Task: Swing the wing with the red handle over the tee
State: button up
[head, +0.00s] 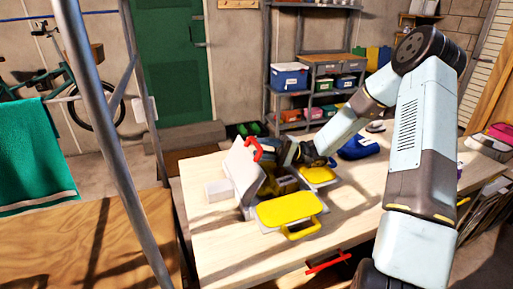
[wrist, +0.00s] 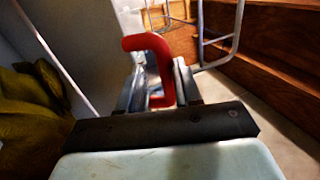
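The folding board lies on the pale workbench (head: 225,245). Its pale grey wing (head: 241,168) with the red handle (head: 253,148) stands raised and steeply tilted at the board's left side. The olive tee (head: 284,186) lies on the board, partly hidden by the wing and my gripper; its folds show at the left of the wrist view (wrist: 32,105). My gripper (head: 264,153) is at the red handle. In the wrist view, the handle (wrist: 160,62) sits between my fingers (wrist: 158,88), which look closed on it; the contact is partly hidden.
A yellow panel (head: 289,208) with a yellow handle lies at the front, and another yellow panel (head: 318,175) lies behind. A blue cloth (head: 360,147) lies at the back right. A metal post (head: 98,100) crosses the left.

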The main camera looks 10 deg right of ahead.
jog(key=w+d, duration=0.3)
jog(key=d, duration=0.7)
jog(key=shift+d+r, duration=0.15)
jog(key=shift+d, duration=0.25)
